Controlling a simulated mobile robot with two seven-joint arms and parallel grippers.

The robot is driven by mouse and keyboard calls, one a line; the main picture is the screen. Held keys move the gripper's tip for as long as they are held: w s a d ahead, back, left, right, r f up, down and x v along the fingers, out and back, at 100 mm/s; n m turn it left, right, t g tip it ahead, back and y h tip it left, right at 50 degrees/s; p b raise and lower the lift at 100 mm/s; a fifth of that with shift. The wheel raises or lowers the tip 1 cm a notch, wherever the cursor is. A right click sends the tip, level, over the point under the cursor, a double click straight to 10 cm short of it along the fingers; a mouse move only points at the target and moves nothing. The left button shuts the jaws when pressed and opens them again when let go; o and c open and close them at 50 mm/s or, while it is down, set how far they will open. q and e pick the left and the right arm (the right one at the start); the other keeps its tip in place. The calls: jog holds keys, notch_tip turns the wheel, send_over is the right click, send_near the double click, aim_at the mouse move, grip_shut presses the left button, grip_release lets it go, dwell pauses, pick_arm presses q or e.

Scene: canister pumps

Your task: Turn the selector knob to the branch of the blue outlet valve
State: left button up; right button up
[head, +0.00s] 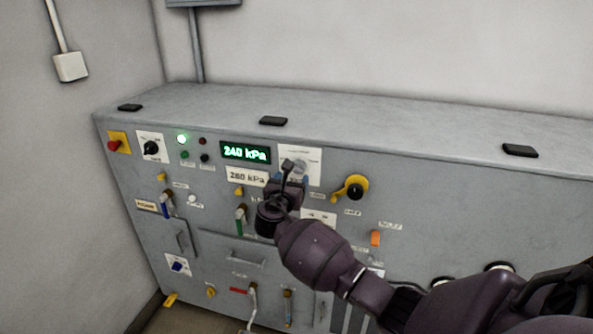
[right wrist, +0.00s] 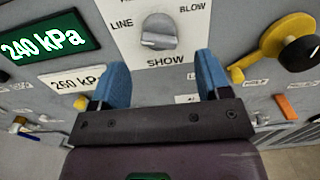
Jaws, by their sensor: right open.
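A grey selector knob (right wrist: 160,30) sits on a white plate with the words LINE, BLOW and SHOW, in the right wrist view. The plate's top is cut off there, and I cannot tell the knob's exact setting. In the head view my right gripper (head: 290,174) partly covers this plate (head: 313,160). My right gripper (right wrist: 163,78) is open and empty, its two blue fingers apart just below the knob and not around it. Blue handles show at the panel's left (head: 168,198) and lower left (head: 177,266); I cannot tell which is the outlet valve. My left gripper is not in view.
A green display (head: 245,152) reads 240 kPa, above a label (head: 248,176) reading 260 kPa. A yellow lever with a black hub (head: 354,187) juts out right of the plate. A black knob (head: 151,147) and red button (head: 114,146) are at upper left. The cabinet top is mostly clear.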

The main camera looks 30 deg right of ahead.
aim_at(296, 171)
jog(key=shift+x, duration=3)
jog(key=shift+a, duration=0.1)
jog(key=shift+c, duration=0.4)
jog(key=c, duration=0.8)
